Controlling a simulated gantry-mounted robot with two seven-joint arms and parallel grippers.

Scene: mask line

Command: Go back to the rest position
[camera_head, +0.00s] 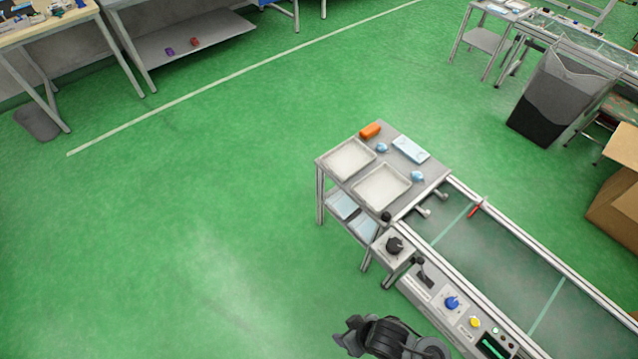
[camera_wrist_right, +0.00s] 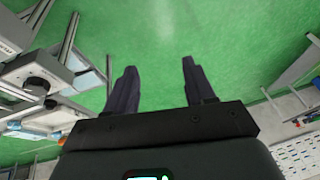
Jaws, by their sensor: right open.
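My right gripper (camera_head: 350,336) is at the bottom of the head view, over the green floor just left of the conveyor's control panel. In the right wrist view its two dark fingers (camera_wrist_right: 160,85) stand wide apart with nothing between them but floor. The fingers touch nothing. My left gripper is in neither view.
A grey table (camera_head: 385,165) with two white trays (camera_head: 381,188), an orange item (camera_head: 370,130) and light blue items stands at the end of the conveyor (camera_head: 510,265). Its control panel (camera_head: 450,310) has knobs and a lever. Open green floor (camera_head: 190,230) lies to the left.

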